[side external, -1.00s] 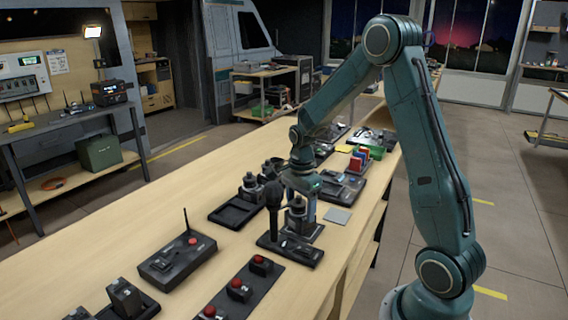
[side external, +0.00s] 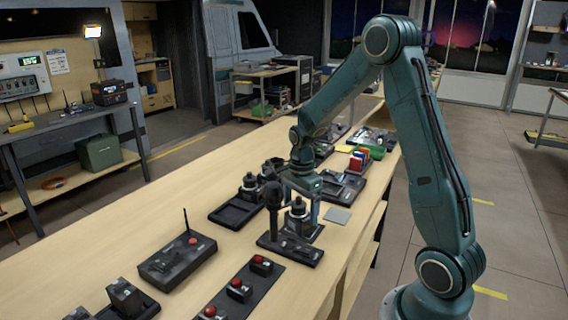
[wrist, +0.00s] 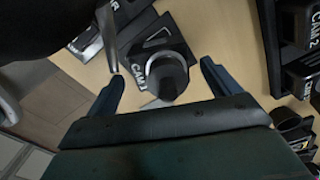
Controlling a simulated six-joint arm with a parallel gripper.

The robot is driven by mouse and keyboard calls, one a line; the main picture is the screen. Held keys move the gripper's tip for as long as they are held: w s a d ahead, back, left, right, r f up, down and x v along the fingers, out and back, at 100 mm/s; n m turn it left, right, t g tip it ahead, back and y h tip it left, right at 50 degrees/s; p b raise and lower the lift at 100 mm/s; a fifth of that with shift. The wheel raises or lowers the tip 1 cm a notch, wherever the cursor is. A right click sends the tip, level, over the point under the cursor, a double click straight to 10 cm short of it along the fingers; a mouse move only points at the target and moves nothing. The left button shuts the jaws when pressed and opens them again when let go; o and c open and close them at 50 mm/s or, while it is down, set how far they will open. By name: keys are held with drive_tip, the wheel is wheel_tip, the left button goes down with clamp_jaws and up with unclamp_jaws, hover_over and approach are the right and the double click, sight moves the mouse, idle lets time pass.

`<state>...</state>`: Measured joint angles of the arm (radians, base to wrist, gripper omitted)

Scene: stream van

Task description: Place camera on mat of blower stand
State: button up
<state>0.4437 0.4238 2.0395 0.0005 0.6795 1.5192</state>
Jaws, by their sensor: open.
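A small dark camera (side external: 298,215) with a pale band around its round top stands upright beside the black blower (side external: 273,196), toward the back of the blower stand (side external: 291,249). In the wrist view the camera (wrist: 167,76) shows from above, with a "CAM 1" label beside it. My gripper (side external: 304,198) is over the camera, pointing down. In the wrist view its open fingers (wrist: 162,90) lie on either side of the camera, with gaps visible. The stand (wrist: 125,18) shows at upper left there. The camera's underside is hidden, so I cannot tell exactly what it touches.
A tray with another camera (side external: 249,186) is left of the gripper; a "CAM 2" label (wrist: 302,65) shows at right in the wrist view. A control box with an antenna (side external: 178,262) and red-button strip (side external: 238,290) are nearer. A grey square (side external: 338,215) lies right.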

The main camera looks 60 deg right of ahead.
wheel_tip(320, 180, up, 12)
drive_tip(key=shift+f, duration=0.1)
idle(0.5)
drive_tip(key=shift+r, duration=0.2)
idle(0.3)
drive_tip(key=s+a+r+n+t, duration=0.2)
drive_tip(key=s+a+r+n, duration=0.1)
drive_tip(key=s+a+n, duration=0.5)
drive_tip(key=s+a+r+n+t, duration=0.3)
drive_tip(key=s+a+n, duration=0.6)
drive_tip(key=n, duration=0.5)
drive_tip(key=shift+s+r+t, duration=0.3)
drive_tip(key=shift+s, duration=0.2)
